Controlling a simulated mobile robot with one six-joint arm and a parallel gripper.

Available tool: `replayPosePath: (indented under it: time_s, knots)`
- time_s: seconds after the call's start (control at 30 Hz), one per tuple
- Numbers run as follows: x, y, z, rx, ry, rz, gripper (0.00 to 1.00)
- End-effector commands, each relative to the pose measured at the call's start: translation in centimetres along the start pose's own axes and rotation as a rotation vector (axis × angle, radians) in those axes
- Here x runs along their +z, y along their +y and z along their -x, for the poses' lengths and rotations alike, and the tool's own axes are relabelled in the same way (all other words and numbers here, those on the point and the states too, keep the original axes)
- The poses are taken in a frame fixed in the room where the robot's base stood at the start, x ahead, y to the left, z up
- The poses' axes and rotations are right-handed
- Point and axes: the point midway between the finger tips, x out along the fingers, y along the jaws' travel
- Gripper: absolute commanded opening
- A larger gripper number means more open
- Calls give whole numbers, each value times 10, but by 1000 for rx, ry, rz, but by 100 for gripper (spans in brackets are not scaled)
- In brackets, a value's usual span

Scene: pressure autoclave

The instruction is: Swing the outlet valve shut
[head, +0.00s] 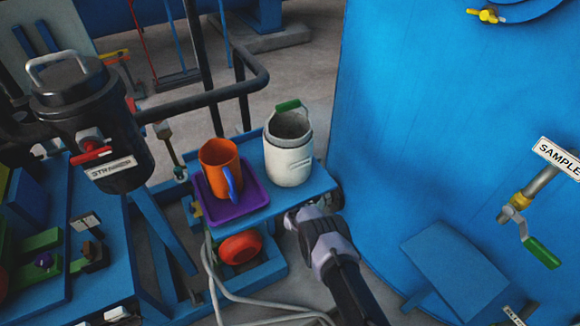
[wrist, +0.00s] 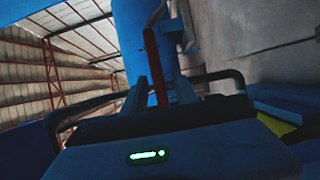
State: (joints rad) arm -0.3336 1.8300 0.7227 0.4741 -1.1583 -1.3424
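No label reading outlet shows, so I cannot tell which valve is the outlet valve. A valve with a green lever (head: 541,251) sits on a pipe from the blue tank at right, beside a SAMPLE sign (head: 557,157); its lever slants down to the right. A red-handled valve (head: 91,153) is on the black strainer (head: 75,105) at left. A yellow fitting (head: 487,15) is on the tank at top right. My gripper (head: 312,218) is at lower middle, beside the blue cart, apart from these valves. Its fingers are too unclear to read. No valve is identifiable in the wrist view.
The blue cart's top (head: 318,183) carries an orange mug (head: 219,163) on a purple tray (head: 251,195) and a white canister (head: 288,160). The blue tank (head: 400,130) stands close to my arm's right. A black rail (head: 200,102) runs behind the cart. A pale hose lies below.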

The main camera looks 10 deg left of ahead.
Motion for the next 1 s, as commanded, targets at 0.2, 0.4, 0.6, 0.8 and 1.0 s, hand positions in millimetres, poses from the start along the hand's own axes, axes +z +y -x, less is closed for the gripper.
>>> replayPosePath:
  time_s: [0.2,0.4,0.6,0.8,1.0]
  knots:
    - [0,0,0,0,0,0,1]
    - [0,0,0,0,0,0,0]
    - [0,0,0,0,0,0,0]
    - [0,0,0,0,0,0,0]
    - [0,0,0,0,0,0,0]
